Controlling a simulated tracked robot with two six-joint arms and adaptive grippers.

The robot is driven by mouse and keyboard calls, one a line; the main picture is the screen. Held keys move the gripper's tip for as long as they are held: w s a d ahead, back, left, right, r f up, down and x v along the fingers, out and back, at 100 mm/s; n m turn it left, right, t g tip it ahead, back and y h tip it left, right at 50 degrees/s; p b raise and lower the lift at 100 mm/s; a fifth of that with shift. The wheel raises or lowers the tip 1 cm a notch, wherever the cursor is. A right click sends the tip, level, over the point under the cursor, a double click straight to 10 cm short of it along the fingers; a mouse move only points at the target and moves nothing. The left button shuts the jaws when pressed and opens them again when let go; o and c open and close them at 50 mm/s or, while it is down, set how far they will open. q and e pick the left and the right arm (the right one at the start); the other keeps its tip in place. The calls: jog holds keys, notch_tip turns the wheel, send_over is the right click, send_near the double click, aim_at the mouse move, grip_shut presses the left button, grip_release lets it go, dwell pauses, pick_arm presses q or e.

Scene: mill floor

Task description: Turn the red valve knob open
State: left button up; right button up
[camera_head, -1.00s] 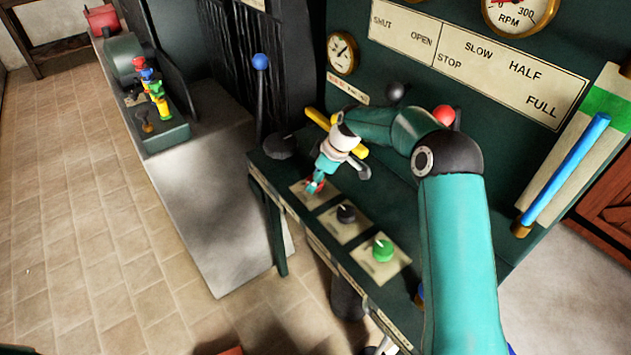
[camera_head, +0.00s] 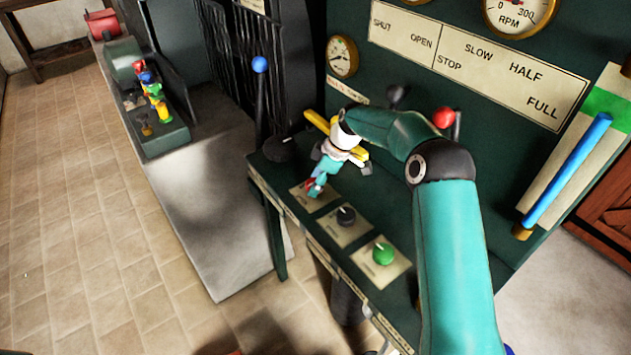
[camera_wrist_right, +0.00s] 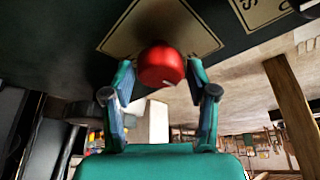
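The red valve knob (camera_wrist_right: 162,66) sits on a cream plate (camera_wrist_right: 118,32) in the right wrist view. In the head view the red knob (camera_head: 309,184) is mostly hidden by my right gripper. My right gripper (camera_head: 316,186) points down at this knob, at the left end of the console row. In the right wrist view its two fingers (camera_wrist_right: 160,72) stand on either side of the knob, with small gaps showing, so it looks open. My left gripper is not in view.
A black knob (camera_head: 346,215) and a green knob (camera_head: 383,253) sit along the same console. A yellow bar (camera_head: 317,120) lies behind my right wrist. A blue-topped lever (camera_head: 260,65) and a red-topped lever (camera_head: 444,118) stand nearby.

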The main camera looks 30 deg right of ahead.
jog(key=shift+o, duration=0.7)
jog(key=shift+r, duration=0.1)
jog(key=v, duration=1.1)
jog(key=shift+d+r, duration=0.15)
jog(key=shift+r, duration=0.15)
jog(key=shift+s, duration=0.15)
